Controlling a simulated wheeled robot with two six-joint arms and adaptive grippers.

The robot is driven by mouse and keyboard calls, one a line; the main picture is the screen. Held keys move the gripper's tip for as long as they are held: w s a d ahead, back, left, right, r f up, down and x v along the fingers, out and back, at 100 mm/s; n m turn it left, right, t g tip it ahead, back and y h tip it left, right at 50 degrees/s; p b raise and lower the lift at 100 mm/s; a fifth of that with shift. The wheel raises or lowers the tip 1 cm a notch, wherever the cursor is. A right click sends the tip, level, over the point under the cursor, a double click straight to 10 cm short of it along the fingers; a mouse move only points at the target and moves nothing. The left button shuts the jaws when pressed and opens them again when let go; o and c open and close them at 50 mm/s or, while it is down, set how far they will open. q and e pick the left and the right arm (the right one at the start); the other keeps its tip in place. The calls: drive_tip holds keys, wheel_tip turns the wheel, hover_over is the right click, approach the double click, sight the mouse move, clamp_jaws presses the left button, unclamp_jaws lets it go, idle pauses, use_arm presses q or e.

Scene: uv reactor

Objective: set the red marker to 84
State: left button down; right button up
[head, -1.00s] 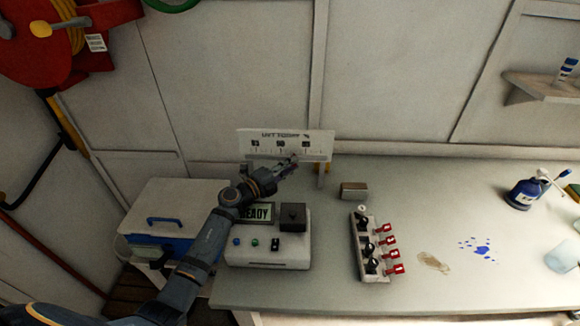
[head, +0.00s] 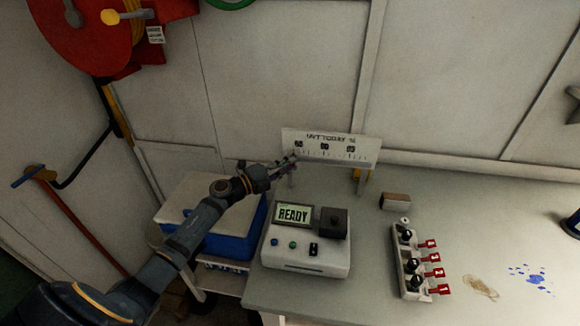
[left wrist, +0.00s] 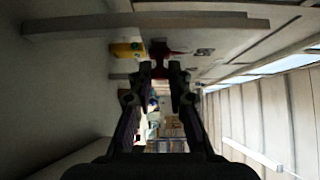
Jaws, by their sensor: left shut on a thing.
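The white scale board (head: 331,148) stands upright at the back of the bench, with dark number labels and tick marks too small to read surely. My left gripper (head: 294,158) is at the lower left part of the board, near the leftmost label. In the left wrist view my left gripper (left wrist: 160,70) is shut on the red marker (left wrist: 160,50), which shows between and just beyond the fingertips. In the head view the fingers hide the marker, so its exact reading cannot be told. My right gripper is not in view.
A grey control box (head: 305,257) with a READY screen (head: 293,214) stands in front of the board. A blue cooler with a white lid (head: 195,203) is left of it. A switch strip with red tags (head: 411,262) and a small brown block (head: 395,201) are to the right.

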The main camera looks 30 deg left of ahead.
use_arm(q)
drive_tip(key=c, duration=1.3)
unclamp_jaws()
drive_tip(key=shift+a, duration=0.25)
drive_tip(key=v, duration=1.2)
